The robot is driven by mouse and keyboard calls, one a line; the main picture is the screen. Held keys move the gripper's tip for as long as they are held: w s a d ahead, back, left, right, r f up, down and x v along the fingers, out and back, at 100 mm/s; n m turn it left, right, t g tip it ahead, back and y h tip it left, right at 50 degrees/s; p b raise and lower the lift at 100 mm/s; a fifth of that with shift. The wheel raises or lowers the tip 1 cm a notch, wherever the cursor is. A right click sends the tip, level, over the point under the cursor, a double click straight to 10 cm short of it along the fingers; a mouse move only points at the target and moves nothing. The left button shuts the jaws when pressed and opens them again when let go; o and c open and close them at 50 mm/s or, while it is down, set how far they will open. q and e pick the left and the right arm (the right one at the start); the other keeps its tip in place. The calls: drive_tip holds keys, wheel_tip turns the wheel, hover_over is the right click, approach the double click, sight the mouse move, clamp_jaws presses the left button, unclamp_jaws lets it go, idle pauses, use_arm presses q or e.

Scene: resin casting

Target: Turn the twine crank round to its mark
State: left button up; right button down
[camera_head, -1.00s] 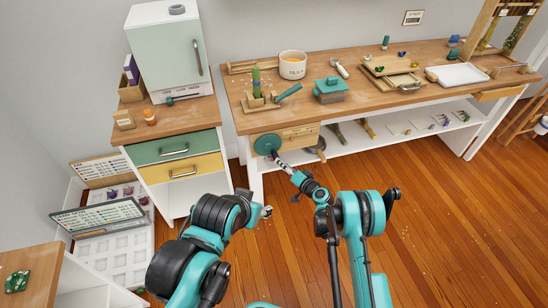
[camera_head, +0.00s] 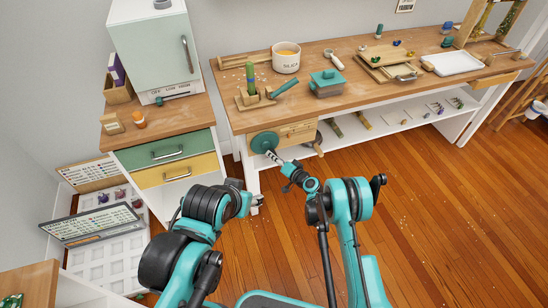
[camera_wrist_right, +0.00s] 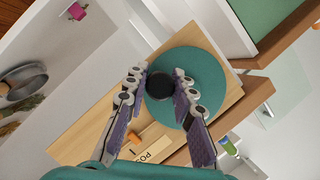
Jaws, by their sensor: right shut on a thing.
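The crank is a round teal disc (camera_head: 265,142) on the wooden front panel of the workbench. In the right wrist view the disc (camera_wrist_right: 205,62) carries a round black knob (camera_wrist_right: 159,86). My right gripper (camera_head: 273,154) reaches the disc's face. In the right wrist view its two fingers (camera_wrist_right: 160,76) stand on either side of the knob, shut on it.
The floor to the right is clear.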

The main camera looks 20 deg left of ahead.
sight(274, 137)
drive_tip(key=shift+w+d+r, duration=0.1)
